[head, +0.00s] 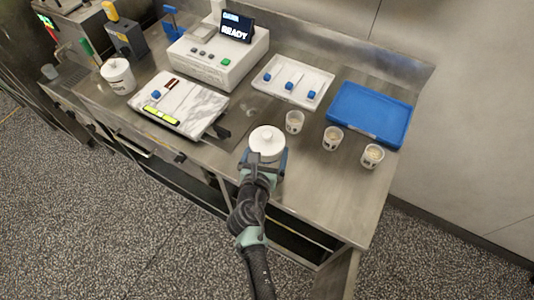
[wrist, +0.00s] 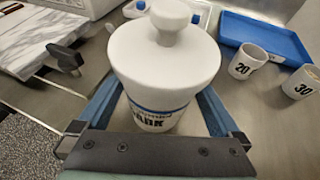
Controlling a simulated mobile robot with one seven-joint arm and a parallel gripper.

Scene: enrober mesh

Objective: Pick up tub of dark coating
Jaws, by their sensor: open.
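The tub of dark coating (head: 267,140) is a white lidded tub with a round knob, standing upright near the front edge of the steel counter. In the wrist view the tub (wrist: 165,62) fills the middle, and its blue-banded label reads "ARK", the first letter partly hidden. My gripper (head: 266,160) is open at the front side of the tub. In the wrist view its blue fingers (wrist: 160,108) run along the left and right of the tub. Whether either finger touches the tub I cannot tell.
Three small cups (head: 333,138) stand to the right, before a blue tray (head: 370,113). A white tray (head: 292,80) with blue-knobbed pieces lies behind. A marble slab (head: 180,103), a white machine (head: 218,58) reading "READY" and another white tub (head: 117,76) are to the left.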

